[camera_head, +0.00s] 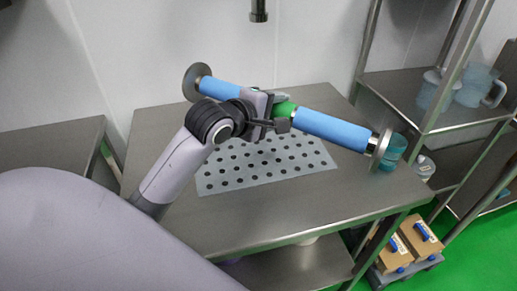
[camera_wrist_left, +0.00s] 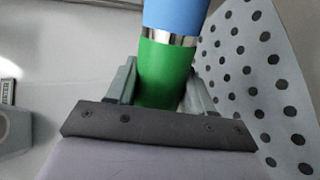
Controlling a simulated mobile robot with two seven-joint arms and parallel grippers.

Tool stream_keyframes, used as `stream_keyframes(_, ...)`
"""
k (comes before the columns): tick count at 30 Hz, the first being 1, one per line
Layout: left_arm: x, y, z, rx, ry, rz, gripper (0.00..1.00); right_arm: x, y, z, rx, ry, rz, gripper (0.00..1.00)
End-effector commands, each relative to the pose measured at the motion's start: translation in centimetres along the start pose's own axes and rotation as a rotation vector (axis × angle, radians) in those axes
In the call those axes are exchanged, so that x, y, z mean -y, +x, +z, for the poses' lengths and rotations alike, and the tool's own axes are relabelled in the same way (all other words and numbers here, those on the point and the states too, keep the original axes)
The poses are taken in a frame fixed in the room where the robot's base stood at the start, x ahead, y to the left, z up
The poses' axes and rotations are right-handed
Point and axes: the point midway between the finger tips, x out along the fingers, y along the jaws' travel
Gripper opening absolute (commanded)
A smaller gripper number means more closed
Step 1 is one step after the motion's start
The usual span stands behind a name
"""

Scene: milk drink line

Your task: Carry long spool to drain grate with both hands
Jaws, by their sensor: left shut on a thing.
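The long spool has two blue sections (camera_head: 332,130), a green middle and a metal disc at each end. My left gripper (camera_head: 281,111) is shut on the green middle (camera_wrist_left: 162,80). The spool slants from upper left to lower right in the head view, apparently above the table. The drain grate (camera_head: 270,179) is a pale perforated plate on the metal table, below the spool in the head view. It also shows at the right of the left wrist view (camera_wrist_left: 258,50). My right gripper is not in view.
The metal table (camera_head: 260,225) has bare room in front of the grate. A rack (camera_head: 405,85) with clear jugs (camera_head: 478,85) stands at the right. A teal container (camera_head: 394,150) and a clear bottle (camera_head: 424,167) are near the spool's right end. Cardboard boxes (camera_head: 395,258) sit low at right.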

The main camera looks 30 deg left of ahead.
Motion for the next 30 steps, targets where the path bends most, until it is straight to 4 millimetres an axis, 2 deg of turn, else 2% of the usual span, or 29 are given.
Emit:
stream_keyframes(1, -1.6, 0.0, -0.9, -0.005, 0.005, 0.021, 0.0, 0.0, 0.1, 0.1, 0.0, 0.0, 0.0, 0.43)
stream_keyframes(9, -6.6, -0.1, -4.7, -0.014, -0.007, 0.024, 0.0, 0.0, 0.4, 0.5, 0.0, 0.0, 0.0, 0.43)
stream_keyframes(13, -8.4, -0.5, -6.1, -0.017, -0.016, 0.026, 0.0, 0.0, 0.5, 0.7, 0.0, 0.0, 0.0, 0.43)
stream_keyframes(17, -9.3, -0.7, -6.7, -0.018, -0.022, 0.026, 0.0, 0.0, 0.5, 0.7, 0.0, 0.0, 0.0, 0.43)
stream_keyframes(20, -8.9, -0.5, -7.0, -0.017, -0.025, 0.024, 0.0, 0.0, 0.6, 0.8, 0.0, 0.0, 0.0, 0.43)
stream_keyframes(23, -7.4, 0.0, -7.1, -0.018, -0.025, 0.02, 0.0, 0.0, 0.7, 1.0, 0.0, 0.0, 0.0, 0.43)
stream_keyframes(30, -2.4, 1.9, -7.2, -0.018, -0.025, 0.02, 0.0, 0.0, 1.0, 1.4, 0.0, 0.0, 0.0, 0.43)
